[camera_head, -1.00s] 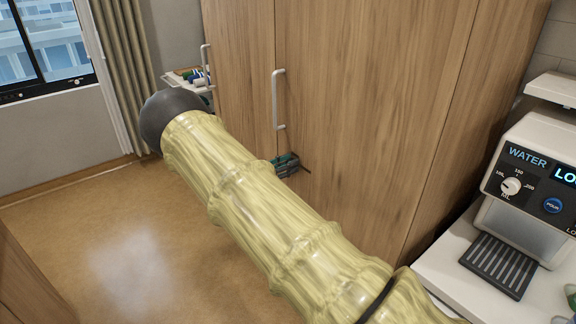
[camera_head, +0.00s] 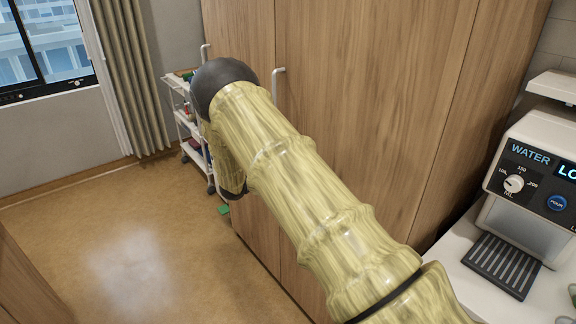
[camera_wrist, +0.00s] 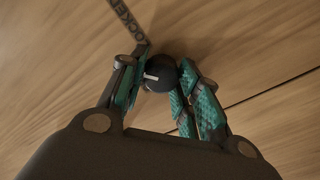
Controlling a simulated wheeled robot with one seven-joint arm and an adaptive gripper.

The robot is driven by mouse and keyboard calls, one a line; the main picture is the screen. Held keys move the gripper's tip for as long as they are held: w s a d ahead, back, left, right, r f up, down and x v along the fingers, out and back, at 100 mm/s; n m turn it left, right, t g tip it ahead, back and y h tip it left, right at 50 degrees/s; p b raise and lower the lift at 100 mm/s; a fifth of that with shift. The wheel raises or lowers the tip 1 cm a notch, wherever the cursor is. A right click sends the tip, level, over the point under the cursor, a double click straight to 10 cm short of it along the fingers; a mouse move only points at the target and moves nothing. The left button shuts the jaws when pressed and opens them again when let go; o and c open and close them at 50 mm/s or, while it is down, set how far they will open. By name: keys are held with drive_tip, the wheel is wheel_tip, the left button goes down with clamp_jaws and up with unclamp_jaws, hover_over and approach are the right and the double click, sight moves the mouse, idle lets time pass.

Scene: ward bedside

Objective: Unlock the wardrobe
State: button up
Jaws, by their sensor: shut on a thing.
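The wardrobe (camera_head: 366,120) has tall wood-grain doors with pale bar handles, and its doors look closed. In the wrist view, a dark round lock knob (camera_wrist: 159,73) with a white mark sits on the wood. The mark points left in that view. The word "LOCKED" (camera_wrist: 124,17) is printed on the wood at the upper left. My gripper (camera_wrist: 160,68) has teal-padded fingers, one on each side of the knob, and is shut on it. In the head view my arm hides the gripper and the knob.
A white trolley (camera_head: 187,118) with items stands left of the wardrobe, near the curtain (camera_head: 132,75). A water dispenser (camera_head: 530,190) stands on a white counter (camera_head: 455,270) at the right. The floor (camera_head: 130,240) at the left is clear.

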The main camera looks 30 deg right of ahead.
drive_tip(key=shift+f+n+p, duration=0.15)
drive_tip(key=shift+n+p, duration=0.7)
drive_tip(key=shift+n, duration=4.05)
drive_tip(key=o, duration=1)
drive_tip(key=shift+w, duration=0.1)
drive_tip(key=shift+a, duration=0.1)
drive_tip(key=s+a, duration=0.1)
drive_tip(key=a, duration=1)
drive_tip(key=shift+a, duration=0.4)
drive_tip(key=shift+f, duration=0.1)
